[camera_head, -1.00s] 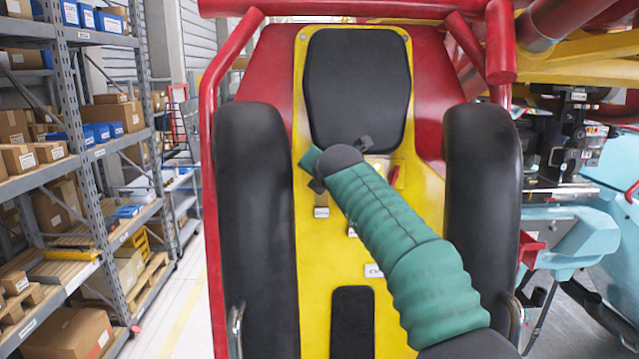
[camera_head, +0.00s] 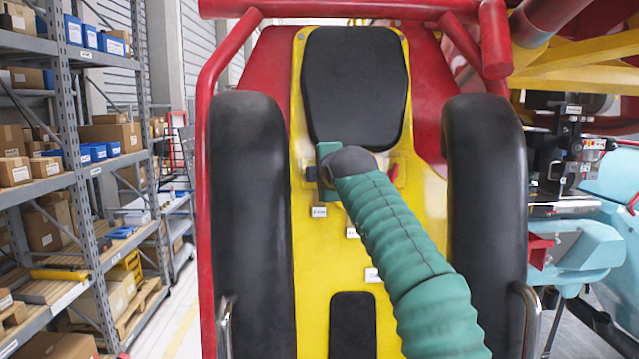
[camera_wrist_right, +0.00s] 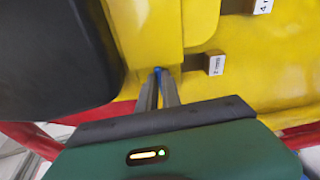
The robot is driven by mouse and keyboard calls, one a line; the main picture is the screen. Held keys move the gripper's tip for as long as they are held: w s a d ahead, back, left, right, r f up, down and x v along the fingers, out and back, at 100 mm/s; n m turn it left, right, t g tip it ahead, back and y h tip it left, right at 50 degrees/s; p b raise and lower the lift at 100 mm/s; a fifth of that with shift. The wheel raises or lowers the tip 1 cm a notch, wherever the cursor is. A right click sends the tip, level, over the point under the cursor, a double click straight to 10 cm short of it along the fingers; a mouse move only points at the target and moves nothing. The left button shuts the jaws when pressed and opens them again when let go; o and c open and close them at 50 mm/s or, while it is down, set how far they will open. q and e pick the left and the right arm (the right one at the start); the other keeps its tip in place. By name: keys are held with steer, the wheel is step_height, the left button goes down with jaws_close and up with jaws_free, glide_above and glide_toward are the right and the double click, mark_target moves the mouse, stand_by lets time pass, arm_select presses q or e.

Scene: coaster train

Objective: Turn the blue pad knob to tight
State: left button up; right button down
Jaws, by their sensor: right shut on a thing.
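The blue pad knob (camera_wrist_right: 157,70) shows as a small blue spot between the fingertips of my right gripper (camera_wrist_right: 158,80) in the wrist view. The jaws are shut on it, and the fingers hide most of it. The knob sits at the yellow panel (camera_wrist_right: 205,92). In the head view my right gripper (camera_head: 312,173) is at the left part of the yellow seat back, just below the black head pad (camera_head: 355,85). My wrist and green-sleeved arm cover much of that area. The knob's setting cannot be read. My left gripper is not in view.
Small label tags (camera_head: 319,212) sit on the yellow panel; one also shows beside the fingers in the wrist view (camera_wrist_right: 216,64). A red lever (camera_head: 395,173) is right of my wrist. Black padded restraints (camera_head: 247,220) and (camera_head: 487,210) flank the seat.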

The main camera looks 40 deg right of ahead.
steer(key=shift+f+m+b, duration=0.1)
steer(key=shift+m+b, duration=0.2)
steer(key=shift+m, duration=0.2)
steer(key=c, duration=1.7)
jaws_free()
steer(key=shift+c, duration=0.2)
steer(key=shift+o, duration=1)
steer(key=shift+w+d+f, duration=0.1)
steer(key=shift+w+d, duration=0.05)
steer(key=shift+w, duration=0.05)
steer(key=b+v, duration=0.8)
steer(key=v, duration=0.8)
steer(key=shift+s, duration=0.25)
steer(key=shift+d+f, duration=0.1)
steer(key=shift+d, duration=0.05)
